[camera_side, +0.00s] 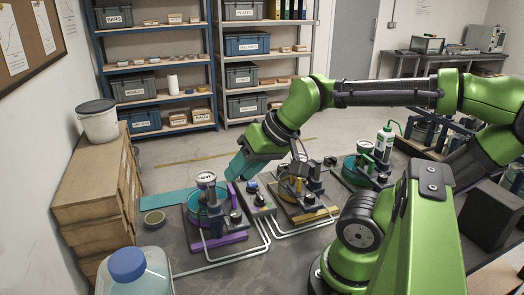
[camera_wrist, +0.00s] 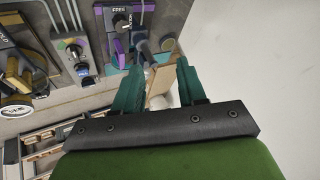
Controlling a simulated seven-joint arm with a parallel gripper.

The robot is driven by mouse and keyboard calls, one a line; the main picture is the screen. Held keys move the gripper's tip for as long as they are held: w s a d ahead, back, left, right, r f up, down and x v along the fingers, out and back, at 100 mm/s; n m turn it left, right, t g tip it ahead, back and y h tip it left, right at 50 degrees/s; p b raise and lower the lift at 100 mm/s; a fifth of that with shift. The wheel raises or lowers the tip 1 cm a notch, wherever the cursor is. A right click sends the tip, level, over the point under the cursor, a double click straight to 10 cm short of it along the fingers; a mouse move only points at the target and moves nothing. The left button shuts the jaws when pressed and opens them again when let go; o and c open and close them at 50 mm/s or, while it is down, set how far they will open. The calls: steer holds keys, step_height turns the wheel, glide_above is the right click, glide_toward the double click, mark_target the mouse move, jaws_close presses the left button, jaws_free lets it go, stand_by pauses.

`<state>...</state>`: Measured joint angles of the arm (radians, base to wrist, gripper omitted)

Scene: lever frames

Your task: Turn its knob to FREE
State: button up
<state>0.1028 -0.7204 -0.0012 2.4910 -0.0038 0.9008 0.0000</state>
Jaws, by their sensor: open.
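My gripper (camera_side: 236,168) is in the air above the bench, just right of and above the purple lever frame (camera_side: 233,238). In the wrist view its two teal fingers (camera_wrist: 158,88) stand apart with nothing held between them. The purple frame also shows at the top of the wrist view (camera_wrist: 110,52). It carries a label reading FREE and a dark knob (camera_wrist: 121,22) beside it. Where the knob points is too small to tell.
A third frame with a teal drum (camera_side: 356,171) and a white bottle (camera_side: 384,143) are farther right. A round tin (camera_side: 154,219) and a large jug (camera_side: 133,272) are at left. White pipes (camera_side: 225,259) run along the bench front.

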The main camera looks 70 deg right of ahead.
steer(key=d+m+g+h, duration=0.1)
steer(key=d+m+h, duration=0.1)
steer(key=d+m, duration=0.5)
steer(key=r+m+g, duration=0.2)
steer(key=m+g, duration=0.4)
steer(key=m, duration=1)
glide_above(310, 195)
steer(key=shift+y, duration=0.4)
step_height(310, 195, down, 16)
steer(key=shift+f, duration=0.25)
jaws_close()
